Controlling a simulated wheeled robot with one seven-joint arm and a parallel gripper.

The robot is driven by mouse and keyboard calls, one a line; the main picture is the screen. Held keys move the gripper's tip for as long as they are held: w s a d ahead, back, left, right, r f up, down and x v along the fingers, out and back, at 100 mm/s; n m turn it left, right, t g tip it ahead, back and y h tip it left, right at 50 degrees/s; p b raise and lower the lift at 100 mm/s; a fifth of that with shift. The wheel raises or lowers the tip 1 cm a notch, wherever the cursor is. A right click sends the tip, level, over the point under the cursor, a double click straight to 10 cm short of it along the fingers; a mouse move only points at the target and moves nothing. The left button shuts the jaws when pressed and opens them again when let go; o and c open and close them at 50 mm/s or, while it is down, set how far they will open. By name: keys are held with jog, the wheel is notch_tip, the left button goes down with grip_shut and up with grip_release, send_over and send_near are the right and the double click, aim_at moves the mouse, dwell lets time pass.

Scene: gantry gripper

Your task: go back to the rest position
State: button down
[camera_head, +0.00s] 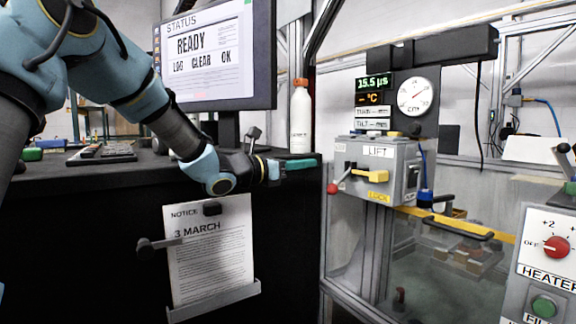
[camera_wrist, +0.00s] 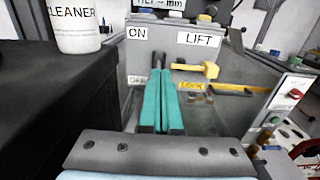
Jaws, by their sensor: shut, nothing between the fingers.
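My gripper (camera_head: 312,161) is level at the end of my bent arm, beside the front right edge of the black bench. Its two green fingers are together with nothing between them, as the wrist view also shows (camera_wrist: 172,76). They point towards the grey LIFT box (camera_head: 408,158) and look apart from it in the head view. That box has a red-knobbed lever (camera_head: 334,188), tilted down to the left, and a yellow handle (camera_head: 370,176) above a LOCK label. In the wrist view, the fingers partly cover the lever area between the ON and OFF labels.
A white cleaner bottle (camera_head: 300,128) stands on the black bench (camera_head: 90,215), close behind my gripper. A monitor (camera_head: 218,52) stands further back. A notice sheet (camera_head: 210,250) hangs below my wrist. A HEATER panel (camera_head: 545,265) is at the right. Open space separates bench and LIFT box.

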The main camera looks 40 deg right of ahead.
jog(key=a+f+m+y+p, duration=0.2)
jog(key=a+f+m+y, duration=0.4)
jog(key=a, duration=0.5)
jog(key=a+f+m+y+p, duration=0.1)
jog(key=a+f+m+y, duration=0.2)
jog(key=a+f, duration=0.65)
jog(key=s+a+f+m+t+y+p, duration=0.1)
jog(key=a+m+y, duration=0.3)
jog(key=a, duration=1.3)
jog(key=s+a+f+m+t+y+p, duration=0.1)
jog(key=a+m+y, duration=0.4)
jog(key=a, duration=1.2)
jog(key=shift+s+f+m+t+p, duration=0.3)
jog(key=shift+s+f+p, duration=0.1)
jog(key=shift+p, duration=0.2)
